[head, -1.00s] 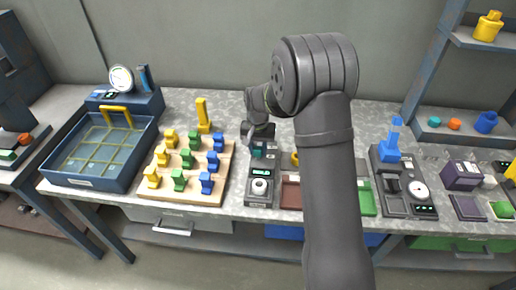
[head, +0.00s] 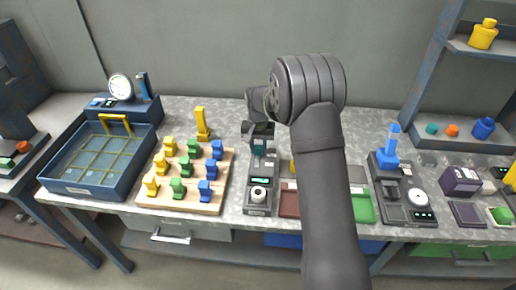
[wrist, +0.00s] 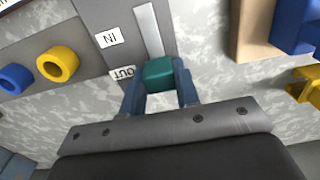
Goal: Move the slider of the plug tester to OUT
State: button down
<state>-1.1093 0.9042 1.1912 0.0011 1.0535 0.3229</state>
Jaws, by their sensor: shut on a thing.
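The plug tester is a dark grey unit standing in the middle of the bench in the head view (head: 258,197). In the wrist view its top plate (wrist: 97,14) carries an IN label (wrist: 109,38) and an OUT label (wrist: 122,73). A pale slot (wrist: 149,30) runs along it. The teal slider knob (wrist: 159,73) sits at the slot's end beside the OUT label. My gripper (wrist: 160,88) is shut on the knob, one finger on each side. In the head view my gripper (head: 260,136) is over the tester's far end, its fingertips partly hidden.
A wooden board (head: 150,202) with several yellow, green and blue pieces stands left of the tester. A red-and-green tray (head: 364,207) lies to the right, partly behind my arm. A yellow ring (wrist: 57,64) and a blue ring (wrist: 14,78) show in the wrist view.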

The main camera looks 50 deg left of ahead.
aim_at(258, 146)
jog(key=c, duration=1.1)
grip_release()
jog(key=shift+w+a, duration=0.1)
notch_tip(258, 146, up, 18)
jog(key=shift+f, duration=0.25)
jog(key=shift+f, duration=0.1)
notch_tip(258, 146, down, 17)
jog(key=shift+f, duration=0.2)
jog(key=shift+r, duration=0.1)
